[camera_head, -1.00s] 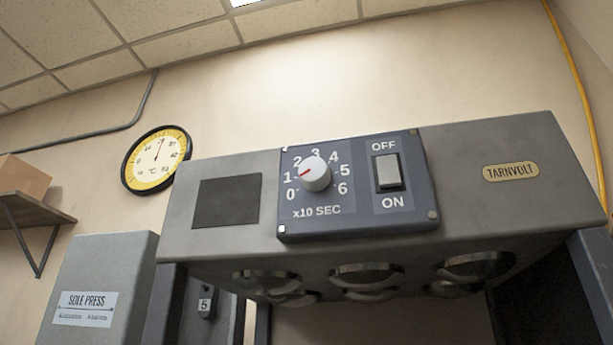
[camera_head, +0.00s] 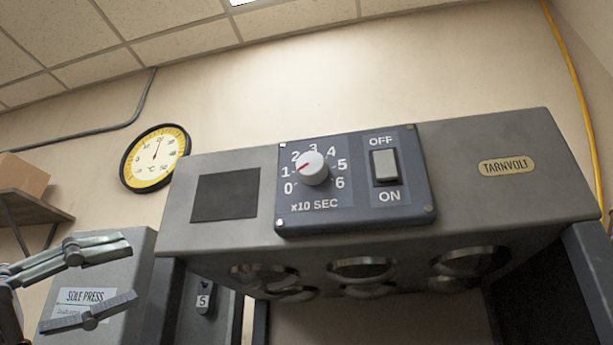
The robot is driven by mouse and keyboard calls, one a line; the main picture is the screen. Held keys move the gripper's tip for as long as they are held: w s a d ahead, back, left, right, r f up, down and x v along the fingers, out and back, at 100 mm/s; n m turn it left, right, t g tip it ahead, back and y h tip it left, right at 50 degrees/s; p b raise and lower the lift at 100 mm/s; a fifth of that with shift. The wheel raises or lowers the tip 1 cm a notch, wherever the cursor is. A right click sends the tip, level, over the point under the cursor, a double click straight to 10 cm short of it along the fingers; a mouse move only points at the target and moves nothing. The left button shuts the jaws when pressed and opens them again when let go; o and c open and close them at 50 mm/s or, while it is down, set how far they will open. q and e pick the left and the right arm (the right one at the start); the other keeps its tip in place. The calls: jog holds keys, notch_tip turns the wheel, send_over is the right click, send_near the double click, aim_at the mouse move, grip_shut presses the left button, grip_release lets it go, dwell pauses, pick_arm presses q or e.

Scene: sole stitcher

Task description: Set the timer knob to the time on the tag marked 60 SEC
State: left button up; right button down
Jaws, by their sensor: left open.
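The timer knob (camera_head: 313,168) is a white dial with a red pointer on the dark control panel (camera_head: 357,217) of the grey machine. Its scale runs from 0 to 6, marked x10 SEC, and the pointer is near 1. No tag marked 60 SEC shows in this view. My left gripper (camera_head: 133,270) is at the lower left, in front of the SOLE PRESS box. Its two fingers are spread apart and empty, well to the left of and below the knob. My right gripper is not in view.
An OFF/ON rocker switch (camera_head: 385,166) sits right of the knob. The SOLE PRESS box (camera_head: 125,250) stands left of the machine. A round yellow gauge (camera_head: 155,158) hangs on the wall, and a shelf (camera_head: 40,212) holds a cardboard box (camera_head: 22,175). Space before the panel is clear.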

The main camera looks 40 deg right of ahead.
pick_arm(q)
jog(key=s+d+r+m+t+y, duration=0.2)
jog(key=s+r+y, duration=0.1)
jog(key=s, duration=0.5)
jog(key=s+d+r+m+t+y, duration=0.1)
jog(key=s+d+r+m+y, duration=0.2)
jog(key=s, duration=0.5)
jog(key=n+t+y, duration=0.3)
jog(key=t+y, duration=0.1)
jog(key=t, duration=0.6)
send_near(310, 164)
jog(key=shift+g, duration=0.3)
jog(key=p+x, duration=0.3)
jog(key=x, duration=0.1)
jog(key=p+x, duration=0.3)
jog(key=x, duration=0.1)
jog(key=shift+w+a+r, duration=0.1)
jog(key=shift+a+r, duration=0.05)
jog(key=shift+r, duration=0.05)
jog(key=shift+w+d, duration=0.2)
jog(key=shift+d, duration=0.15)
jog(key=shift+a, duration=0.1)
grip_shut()
